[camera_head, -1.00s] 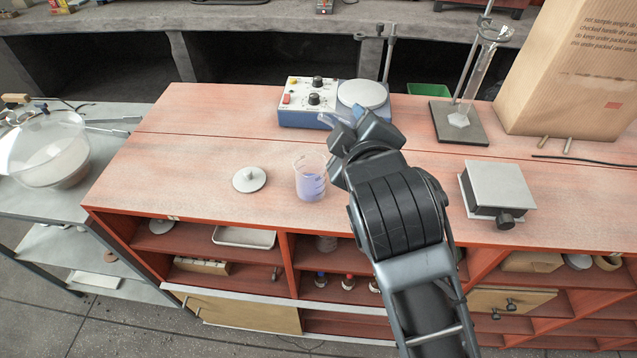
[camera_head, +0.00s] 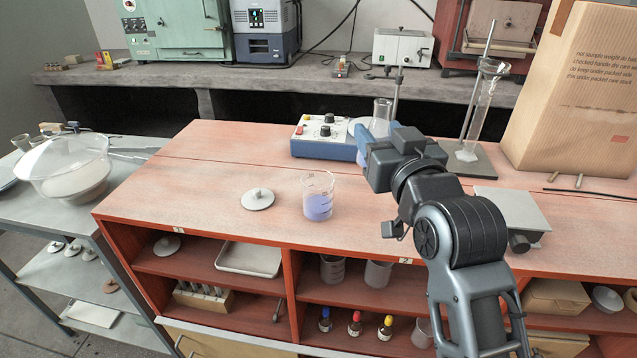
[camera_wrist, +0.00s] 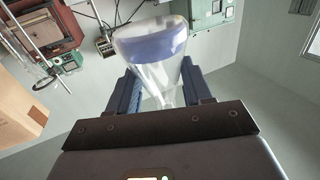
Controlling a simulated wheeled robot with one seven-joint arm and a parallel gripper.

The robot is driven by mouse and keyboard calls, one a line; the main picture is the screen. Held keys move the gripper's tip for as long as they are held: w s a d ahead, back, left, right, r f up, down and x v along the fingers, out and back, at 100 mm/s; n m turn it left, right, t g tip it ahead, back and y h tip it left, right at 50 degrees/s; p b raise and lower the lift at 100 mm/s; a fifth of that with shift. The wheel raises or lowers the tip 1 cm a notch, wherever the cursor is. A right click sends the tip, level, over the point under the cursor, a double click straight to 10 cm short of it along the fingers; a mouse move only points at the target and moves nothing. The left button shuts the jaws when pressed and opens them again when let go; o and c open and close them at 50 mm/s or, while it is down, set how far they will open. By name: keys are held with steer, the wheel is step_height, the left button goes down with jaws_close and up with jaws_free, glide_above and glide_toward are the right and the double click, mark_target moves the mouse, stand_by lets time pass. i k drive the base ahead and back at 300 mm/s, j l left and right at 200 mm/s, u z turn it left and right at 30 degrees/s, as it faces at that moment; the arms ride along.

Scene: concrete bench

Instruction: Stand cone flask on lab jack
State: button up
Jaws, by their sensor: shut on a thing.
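The clear cone flask (camera_head: 382,110) is held by my gripper (camera_head: 376,140), just in front of the hotplate's round top. In the wrist view the flask (camera_wrist: 150,48) sits between the two blue fingers (camera_wrist: 163,92), its narrow part toward the palm and a blue liquid band in its wide part. In the head view its lower part is hidden by my gripper. The lab jack (camera_head: 525,208), with a flat grey top and dark knob, stands at the right of the bench, partly hidden behind my arm. The flask is left of the jack and apart from it.
A beaker of violet liquid (camera_head: 318,200) and a grey disc with a knob (camera_head: 258,199) stand left of my arm. The hotplate (camera_head: 322,140) is behind. A retort stand (camera_head: 478,155) and a cardboard box (camera_head: 575,110) stand behind the jack. The bench's left part is clear.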

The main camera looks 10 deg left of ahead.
mark_target(511, 206)
steer(key=l+u, duration=0.25)
steer(key=l, duration=0.6)
steer(key=l+u, duration=0.3)
steer(key=l, duration=0.5)
steer(key=k, duration=0.05)
